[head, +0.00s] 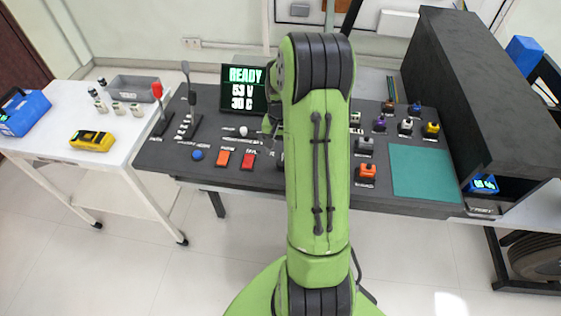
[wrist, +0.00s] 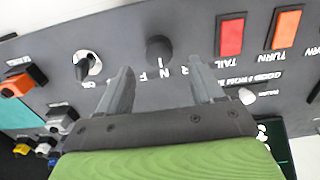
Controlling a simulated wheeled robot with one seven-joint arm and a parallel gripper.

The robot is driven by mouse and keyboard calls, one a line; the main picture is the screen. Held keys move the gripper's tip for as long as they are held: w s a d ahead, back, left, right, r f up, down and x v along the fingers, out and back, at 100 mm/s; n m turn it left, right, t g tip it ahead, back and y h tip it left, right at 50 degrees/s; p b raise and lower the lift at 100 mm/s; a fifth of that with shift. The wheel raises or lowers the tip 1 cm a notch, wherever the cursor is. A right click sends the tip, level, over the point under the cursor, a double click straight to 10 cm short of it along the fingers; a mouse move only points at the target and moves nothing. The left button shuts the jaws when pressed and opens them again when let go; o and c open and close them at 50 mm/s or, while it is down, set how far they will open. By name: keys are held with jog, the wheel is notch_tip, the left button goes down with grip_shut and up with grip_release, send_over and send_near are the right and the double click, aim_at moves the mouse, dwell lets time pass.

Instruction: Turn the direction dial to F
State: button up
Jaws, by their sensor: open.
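The direction dial (wrist: 159,48) is a dark round knob on the grey panel, seen in the wrist view. Light letters, R, N and F, are printed beside it on the side nearer my gripper. My gripper (wrist: 162,75) is open, with one grey finger on each side of the picture's middle. The dial shows beyond the fingertips, roughly in line with the gap, and nothing is held. In the head view my green arm hides the dial and most of the gripper.
A second knob (wrist: 87,65) with a white pointer is left of the dial. A red button (wrist: 231,37) and an orange button (wrist: 285,27) are on its right. In the head view, a READY screen (head: 243,88) and a red-topped lever (head: 157,92) stand at the panel's left.

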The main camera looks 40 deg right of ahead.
aim_at(282, 161)
notch_tip(282, 161, down, 6)
jog(key=shift+r+b, duration=0.25)
jog(key=shift+b, duration=0.15)
jog(key=c, duration=1.1)
jog(key=shift+o, duration=0.2)
jog(key=shift+m, duration=0.3)
jog(key=m, duration=0.4)
jog(key=shift+m, duration=2.2)
